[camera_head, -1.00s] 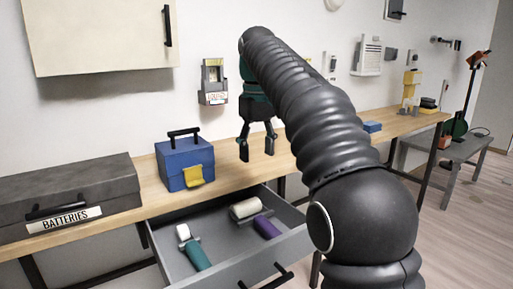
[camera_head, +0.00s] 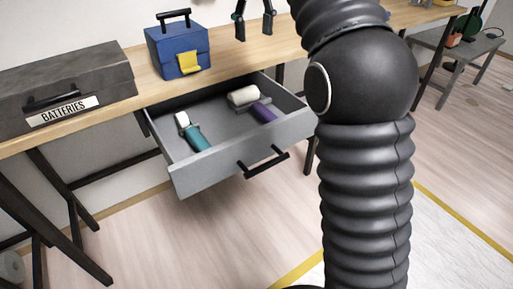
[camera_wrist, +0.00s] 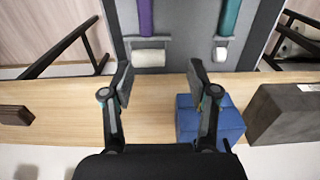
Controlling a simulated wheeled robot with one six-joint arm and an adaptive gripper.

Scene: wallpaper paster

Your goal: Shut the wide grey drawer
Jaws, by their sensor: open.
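The wide grey drawer (camera_head: 215,172) stands pulled out under the workbench, its black bar handle (camera_head: 263,162) on the front.
A blue toolbox (camera_head: 165,50) with a yellow latch sits on the wooden bench (camera_head: 100,108). A grey case labelled BATTERIES (camera_head: 60,90) stands left of it. Black trestle legs (camera_head: 65,225) stand below. The floor (camera_head: 205,240) before the drawer is clear.

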